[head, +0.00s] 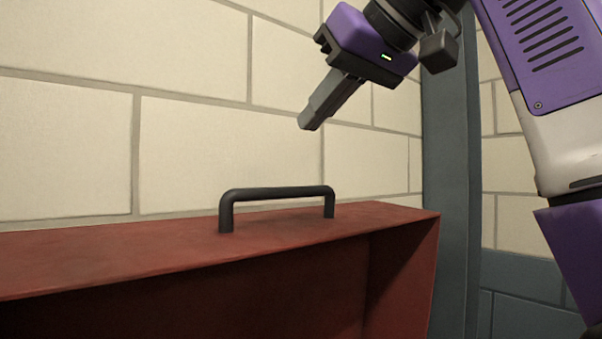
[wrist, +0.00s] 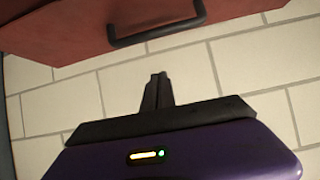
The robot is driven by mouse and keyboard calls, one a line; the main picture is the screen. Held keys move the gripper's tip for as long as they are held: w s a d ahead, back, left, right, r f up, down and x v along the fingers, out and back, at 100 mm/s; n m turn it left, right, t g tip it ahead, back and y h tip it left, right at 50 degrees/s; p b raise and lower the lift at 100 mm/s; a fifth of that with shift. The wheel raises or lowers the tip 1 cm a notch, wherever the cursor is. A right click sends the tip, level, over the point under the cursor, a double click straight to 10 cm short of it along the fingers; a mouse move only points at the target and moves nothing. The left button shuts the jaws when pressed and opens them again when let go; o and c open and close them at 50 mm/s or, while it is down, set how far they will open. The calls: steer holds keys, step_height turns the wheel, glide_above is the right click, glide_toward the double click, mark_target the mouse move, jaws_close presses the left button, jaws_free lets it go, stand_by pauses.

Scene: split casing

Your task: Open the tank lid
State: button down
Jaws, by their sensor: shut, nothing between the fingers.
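A red casing part, apparently the tank lid (head: 120,262), shows in the lower part of the head view, with its flat top and a dark, shadowed inner side below the front edge. A black bar handle (head: 277,193) stands on its top. The lid (wrist: 70,32) and handle (wrist: 158,33) also show at the top of the wrist view. My gripper (head: 304,122) is above and to the right of the handle in the head view, apart from it. Its fingers (wrist: 158,78) are shut together with nothing between them.
A pale block wall (head: 215,150) stands behind the lid. A blue-grey post (head: 451,190) rises just right of the lid's right end. The space between my gripper and the handle looks clear.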

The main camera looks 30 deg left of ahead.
mark_target(290, 188)
steer(key=p+x, duration=0.3)
steer(key=x, duration=0.7)
steer(key=shift+a+p, duration=0.1)
steer(key=shift+p, duration=0.25)
steer(key=shift+s+d+f, duration=0.2)
steer(key=shift+d+f, duration=0.3)
steer(key=shift+d, duration=0.1)
steer(key=shift+s+d+f, duration=0.15)
steer(key=shift+d+f, duration=0.3)
steer(key=shift+d, duration=0.2)
steer(key=shift+s+d+f, duration=0.25)
steer(key=shift+d+f, duration=0.1)
